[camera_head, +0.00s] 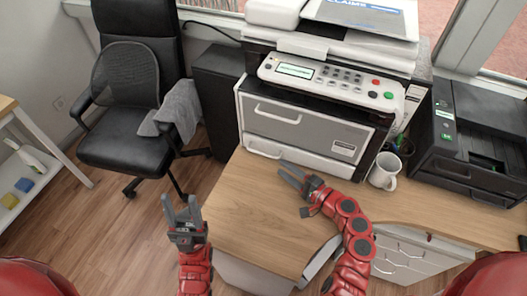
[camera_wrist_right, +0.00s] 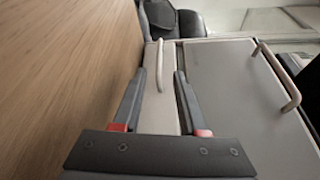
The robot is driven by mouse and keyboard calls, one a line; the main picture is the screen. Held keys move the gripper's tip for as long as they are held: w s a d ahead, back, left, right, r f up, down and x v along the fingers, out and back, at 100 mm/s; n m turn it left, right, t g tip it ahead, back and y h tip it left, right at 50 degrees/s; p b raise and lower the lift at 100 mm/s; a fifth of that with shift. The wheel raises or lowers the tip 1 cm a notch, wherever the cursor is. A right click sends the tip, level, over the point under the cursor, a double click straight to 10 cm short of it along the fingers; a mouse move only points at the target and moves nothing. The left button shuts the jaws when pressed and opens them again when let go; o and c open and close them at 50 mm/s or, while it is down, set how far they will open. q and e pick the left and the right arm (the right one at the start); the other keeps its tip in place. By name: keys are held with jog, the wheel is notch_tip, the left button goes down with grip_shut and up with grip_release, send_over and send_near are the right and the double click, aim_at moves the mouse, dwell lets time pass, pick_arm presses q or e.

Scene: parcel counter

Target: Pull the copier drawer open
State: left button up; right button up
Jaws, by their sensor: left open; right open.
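The white and grey copier (camera_head: 333,78) stands on the wooden counter. Its front has a large grey panel (camera_head: 305,125) with a bar handle (camera_head: 280,115) and, below it, a narrow white drawer front (camera_head: 310,160) with a smaller handle (camera_head: 263,151). Both look closed. My right gripper (camera_head: 283,170) is open just in front of the narrow drawer. In the right wrist view, the small handle (camera_wrist_right: 159,66) shows between the open fingers, ahead of them; contact cannot be told. The large panel's handle (camera_wrist_right: 281,76) is to the right there. My left gripper (camera_head: 181,207) is open and empty, left of the counter.
A white mug (camera_head: 385,171) stands right of the copier, near a pen holder and a black printer (camera_head: 470,140). A black office chair (camera_head: 125,95) with a grey cloth (camera_head: 180,110) stands at the left. The counter top (camera_head: 255,215) in front of the copier is clear.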

aim_at(264, 154)
jog(key=p+x, duration=0.1)
jog(key=x, duration=0.9)
jog(key=shift+d, duration=0.1)
jog(key=shift+c, duration=0.4)
grip_shut()
dwell(0.6)
